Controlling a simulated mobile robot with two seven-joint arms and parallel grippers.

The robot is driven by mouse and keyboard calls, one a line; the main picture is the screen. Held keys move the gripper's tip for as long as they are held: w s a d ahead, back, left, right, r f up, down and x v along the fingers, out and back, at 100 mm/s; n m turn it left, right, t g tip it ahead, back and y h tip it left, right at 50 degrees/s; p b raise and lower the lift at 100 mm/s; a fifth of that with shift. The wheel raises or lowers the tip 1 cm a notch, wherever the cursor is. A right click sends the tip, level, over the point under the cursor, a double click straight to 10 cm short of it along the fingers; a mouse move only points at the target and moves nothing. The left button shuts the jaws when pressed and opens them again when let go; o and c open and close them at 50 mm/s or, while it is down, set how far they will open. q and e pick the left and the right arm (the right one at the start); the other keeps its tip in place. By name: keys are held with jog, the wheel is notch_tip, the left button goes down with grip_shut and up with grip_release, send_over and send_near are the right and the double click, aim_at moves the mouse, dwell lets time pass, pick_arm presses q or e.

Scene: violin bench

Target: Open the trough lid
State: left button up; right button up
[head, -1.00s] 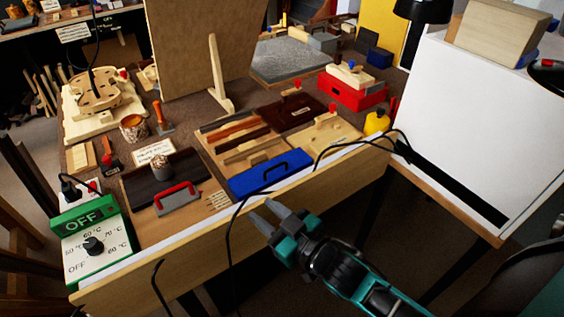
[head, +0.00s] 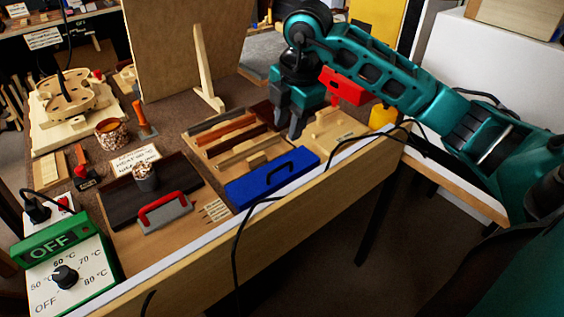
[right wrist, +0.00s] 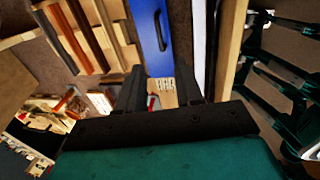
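I cannot tell for sure which piece is the trough lid. A blue flat-topped piece with a black bar handle (head: 272,178) lies at the bench's front edge and looks shut; it also shows at the top of the right wrist view (right wrist: 150,40). A grey plate with a red handle (head: 165,214) lies further left. My right gripper (head: 288,132) points down behind the blue piece, beside the wooden strip rack (head: 212,128). Its fingers stand apart with nothing seen between them. The dark panel behind it is mostly hidden by my gripper. My left gripper is not in view.
A green and white heater control (head: 68,265) marked OFF stands at the front left. A black cable hangs over the front edge. A pale wooden block (head: 330,128) is right of my gripper. An upright board (head: 185,50) and a red box (head: 345,88) stand behind.

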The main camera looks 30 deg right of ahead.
aim_at(280, 167)
jog(key=w+f, duration=0.1)
jog(key=f, duration=0.3)
jog(key=f+b, duration=0.1)
jog(key=f, duration=0.3)
jog(key=w+f, duration=0.1)
jog(key=f, duration=0.3)
jog(key=shift+w+f, duration=0.25)
jog(key=shift+w, duration=0.05)
jog(key=shift+c, duration=0.3)
grip_shut()
dwell(0.5)
